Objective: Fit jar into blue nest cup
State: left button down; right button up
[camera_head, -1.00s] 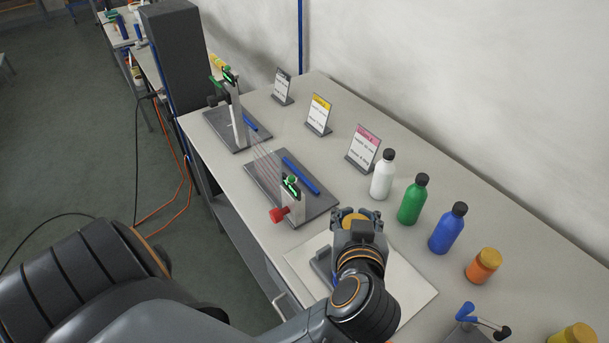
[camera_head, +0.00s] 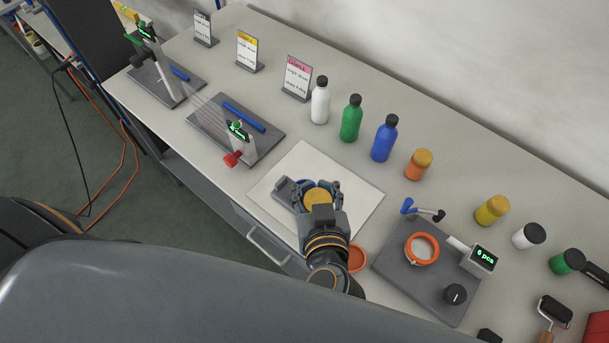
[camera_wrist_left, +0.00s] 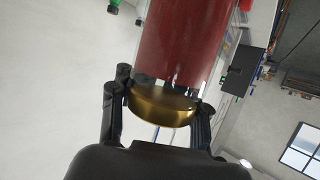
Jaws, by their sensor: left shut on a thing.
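The jar has a gold lid (camera_head: 318,197) and, in the left wrist view, a dark red body (camera_wrist_left: 185,40). My left gripper (camera_head: 315,191) is shut on the jar, with its fingers on both sides of the lid (camera_wrist_left: 163,107). In the head view it is over the white mat. A blue rim (camera_head: 306,184), seemingly the blue nest cup, shows just behind the lid, beside a dark grey base (camera_head: 285,190). Jar and gripper hide most of the cup, so I cannot tell whether the jar is inside it. My right gripper is not in view.
The white mat (camera_head: 350,187) is bare on its right. White (camera_head: 320,102), green (camera_head: 351,119) and blue bottles (camera_head: 384,139) and an orange jar (camera_head: 419,164) stand behind. An orange cup (camera_head: 357,258) and a grey device (camera_head: 410,283) with an orange ring are at the right.

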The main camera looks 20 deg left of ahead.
pick_arm(q)
jog(key=w+a+f+b, duration=0.2)
jog(key=w+f+b, duration=0.2)
jog(key=w+a+f+b, duration=0.2)
jog(key=w+f+b, duration=0.1)
jog(key=f+b, duration=0.1)
jog(key=w+a+f+b, duration=0.2)
jog(key=w+f+b, duration=0.2)
jog(key=b, duration=0.1)
jog(key=shift+w+a+f, duration=0.1)
jog(key=shift+w+f, duration=0.2)
jog(key=shift+f, duration=0.05)
jog(key=shift+b, duration=0.4)
jog(key=c, duration=0.7)
grip_release()
jog(key=shift+f, duration=0.1)
jog(key=shift+o, duration=0.2)
